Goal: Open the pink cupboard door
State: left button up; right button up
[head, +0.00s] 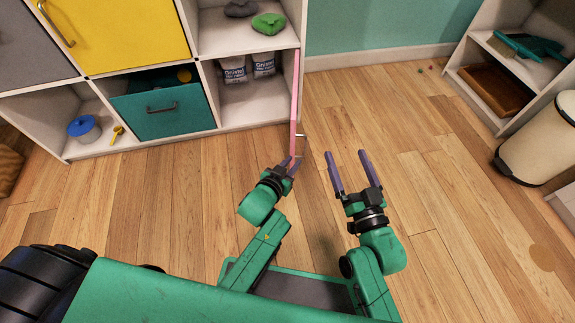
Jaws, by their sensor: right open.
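The pink cupboard door (295,95) shows nearly edge-on, as a thin pink strip at the right end of the white shelf unit. It stands swung out into the room, and the compartment beside it is open to view. A small handle (301,135) sticks out on its right side. My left gripper (291,163) is at the door's near end, its fingers overlapping the door's edge in the picture. Whether they touch or grip it is unclear. My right gripper (348,154) is open and empty above the floor, to the right of the door.
Two labelled bags (248,67) stand in the compartment behind the door. A yellow door (120,30) and a teal drawer (165,108) are to the left. A cream bin (540,140) and another shelf unit (470,85) stand at the right. The wooden floor between is mostly clear.

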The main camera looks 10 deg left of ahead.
pick_arm(q)
jog(key=shift+p+v, duration=0.55)
jog(key=shift+v, duration=0.7)
pick_arm(e)
jog(key=s+f+g, duration=0.4)
jog(key=s+f, duration=0.4)
jog(key=f, duration=0.4)
jog(key=shift+a+f+g+h, duration=0.3)
jog(key=shift+a+h, duration=0.1)
